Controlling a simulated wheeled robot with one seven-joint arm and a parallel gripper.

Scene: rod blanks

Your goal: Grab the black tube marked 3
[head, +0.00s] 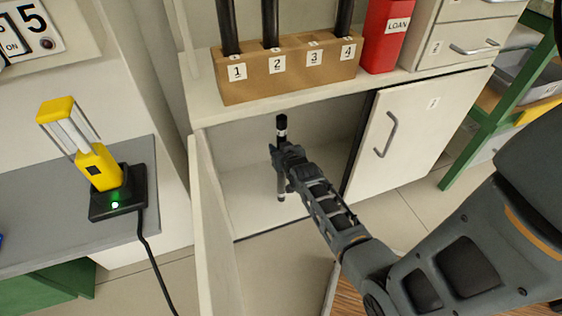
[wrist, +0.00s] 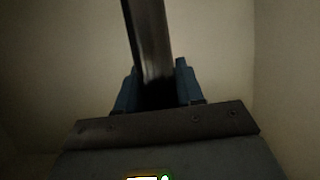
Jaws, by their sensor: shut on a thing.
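A black tube (head: 282,124) with a pale band near its top stands roughly upright inside the open cabinet, below the rack. My gripper (head: 282,152) is shut on it around its middle. In the wrist view the tube (wrist: 151,38) runs up between the two blue fingers of my gripper (wrist: 157,88). No number can be read on the held tube. The wooden rack (head: 318,77) on the shelf above has slots labelled 1 to 4. Black tubes stand in slots 1 (head: 228,28), 2 (head: 270,22) and 4 (head: 345,17). Slot 3 is empty.
The left cabinet door (head: 212,225) stands open beside my arm; the right door (head: 408,133) is shut. A red LOAN box (head: 388,36) stands right of the rack. A yellow device (head: 95,160) sits in a charger on the left bench, its black cord hanging down.

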